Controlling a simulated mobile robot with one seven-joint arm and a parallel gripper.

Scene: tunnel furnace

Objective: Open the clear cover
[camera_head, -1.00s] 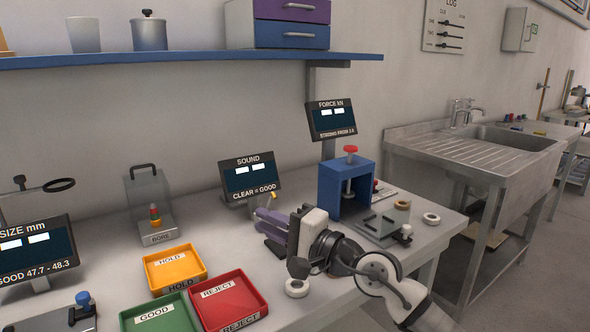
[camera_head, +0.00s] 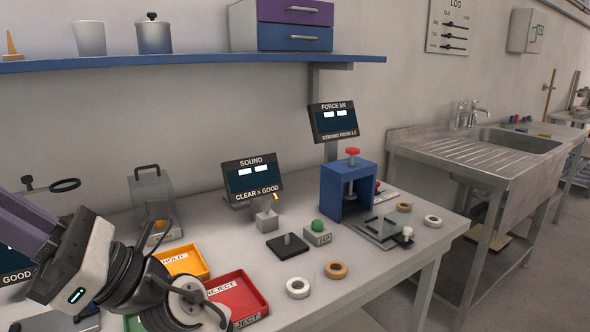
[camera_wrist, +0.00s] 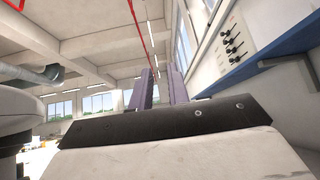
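A clear, glassy plate (camera_head: 378,230) lies low in front of the blue press (camera_head: 346,190), with a white knob (camera_head: 407,232) at its right side. A clear box with a dark handle (camera_head: 149,188) stands at the back left; my arm hides part of its front. I cannot tell which of the two is the clear cover. My gripper (camera_head: 18,222) is at the left of the head view, raised and far from the press plate. In the wrist view its two purple fingers (camera_wrist: 161,88) stand apart with nothing between them, pointing up toward the ceiling.
Yellow (camera_head: 186,262) and red (camera_head: 238,298) trays stand at the front left. White (camera_head: 298,288) and tan (camera_head: 336,270) rings, a black block (camera_head: 287,246) and a green-topped block (camera_head: 318,232) lie mid-table. A shelf (camera_head: 180,61) runs above. A sink stands to the right.

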